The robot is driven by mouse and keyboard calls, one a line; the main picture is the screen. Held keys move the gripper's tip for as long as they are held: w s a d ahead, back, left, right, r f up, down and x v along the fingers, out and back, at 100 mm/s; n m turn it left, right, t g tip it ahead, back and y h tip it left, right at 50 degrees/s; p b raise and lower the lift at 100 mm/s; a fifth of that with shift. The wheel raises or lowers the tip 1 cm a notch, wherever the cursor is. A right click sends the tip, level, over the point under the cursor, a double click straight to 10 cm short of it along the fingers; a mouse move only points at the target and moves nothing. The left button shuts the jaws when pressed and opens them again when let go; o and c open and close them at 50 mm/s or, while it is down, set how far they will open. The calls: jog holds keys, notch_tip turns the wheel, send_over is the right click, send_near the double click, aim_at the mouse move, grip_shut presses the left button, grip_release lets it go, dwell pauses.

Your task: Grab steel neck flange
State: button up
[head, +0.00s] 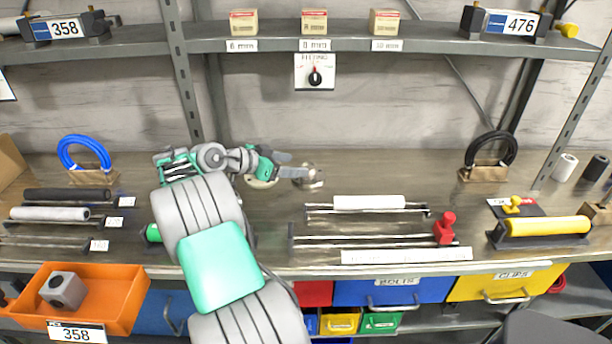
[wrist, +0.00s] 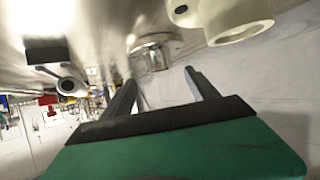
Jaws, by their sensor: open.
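The steel neck flange (head: 313,182) is a small shiny metal piece standing on the bench, just right of my gripper (head: 298,166) in the head view. In the wrist view a short steel cylinder, which looks like the flange (wrist: 152,50), appears ahead of the gap between my fingertips (wrist: 160,78). The fingers are apart with nothing between them. In the head view one finger overlaps part of the flange; I cannot tell whether they touch.
A cream round fitting (head: 262,183) is under my gripper; a cream ring (wrist: 240,22) is close in the wrist view. A rack with a white rod (head: 368,202) lies to the right. The back shelf (head: 270,43) overhangs.

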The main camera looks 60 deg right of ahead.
aim_at(308, 166)
jog(key=x, duration=0.4)
jog(key=shift+s+d+f, duration=0.1)
jog(key=shift+d, duration=0.05)
jog(key=shift+c, duration=0.6)
grip_shut()
